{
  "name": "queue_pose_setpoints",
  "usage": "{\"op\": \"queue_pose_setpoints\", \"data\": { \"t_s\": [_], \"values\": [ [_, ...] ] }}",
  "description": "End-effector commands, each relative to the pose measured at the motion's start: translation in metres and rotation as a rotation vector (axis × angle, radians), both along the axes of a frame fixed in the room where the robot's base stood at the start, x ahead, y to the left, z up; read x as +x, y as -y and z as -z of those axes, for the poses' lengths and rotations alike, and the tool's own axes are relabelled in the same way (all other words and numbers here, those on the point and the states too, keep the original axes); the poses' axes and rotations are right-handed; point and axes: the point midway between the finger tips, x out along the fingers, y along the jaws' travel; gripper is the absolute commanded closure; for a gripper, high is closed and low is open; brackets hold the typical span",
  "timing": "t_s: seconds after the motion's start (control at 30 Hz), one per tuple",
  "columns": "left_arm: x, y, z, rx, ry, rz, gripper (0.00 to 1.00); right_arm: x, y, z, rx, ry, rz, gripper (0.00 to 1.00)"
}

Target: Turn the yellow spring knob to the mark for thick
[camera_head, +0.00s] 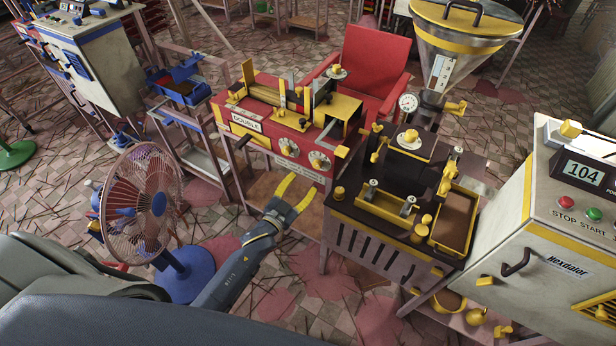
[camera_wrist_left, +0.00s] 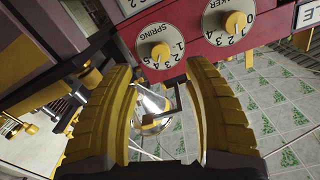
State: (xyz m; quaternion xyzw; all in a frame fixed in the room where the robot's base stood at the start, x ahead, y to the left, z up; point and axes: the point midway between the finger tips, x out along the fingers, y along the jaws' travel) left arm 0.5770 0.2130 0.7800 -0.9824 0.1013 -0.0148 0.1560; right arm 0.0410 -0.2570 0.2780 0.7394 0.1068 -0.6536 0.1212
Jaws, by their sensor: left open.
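The yellow spring knob (camera_wrist_left: 160,51) sits on a white dial (camera_wrist_left: 158,34) lettered SPRING, with numbers around it. In the head view this is the right-hand dial (camera_head: 319,160) on the front of the red machine (camera_head: 262,145). Which mark stands for thick cannot be read. My left gripper (camera_head: 298,190) is open and empty, below and in front of the dials. In the left wrist view its two yellow fingers (camera_wrist_left: 160,72) are apart, with the spring knob just beyond the tips, between them and not touched. My right gripper is not in view.
A second dial with a yellow knob (camera_wrist_left: 236,22) is beside the spring dial. A dark machine with yellow trays (camera_head: 400,190) stands right of my left gripper. A fan (camera_head: 140,200) stands to the left. Floor shows below the gripper.

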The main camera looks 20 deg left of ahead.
Motion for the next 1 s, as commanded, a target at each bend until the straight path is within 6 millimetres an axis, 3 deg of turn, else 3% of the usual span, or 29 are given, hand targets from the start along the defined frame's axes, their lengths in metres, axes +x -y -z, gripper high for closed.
{"op": "queue_pose_setpoints", "data": {
  "t_s": [0.27, 0.83, 0.93, 1.0],
  "values": [
    [-0.019, -0.004, 0.000, 0.001, -0.001, 0.000, 0.49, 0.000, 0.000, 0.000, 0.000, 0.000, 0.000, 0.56],
    [-0.020, -0.005, 0.002, 0.009, -0.009, -0.004, 0.49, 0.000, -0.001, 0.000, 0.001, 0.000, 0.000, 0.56],
    [-0.022, -0.010, 0.026, 0.022, -0.062, -0.017, 0.49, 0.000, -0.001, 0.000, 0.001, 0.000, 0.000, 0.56],
    [-0.026, -0.016, 0.055, 0.032, -0.121, -0.029, 0.49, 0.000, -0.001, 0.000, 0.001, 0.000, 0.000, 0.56]
  ]
}}
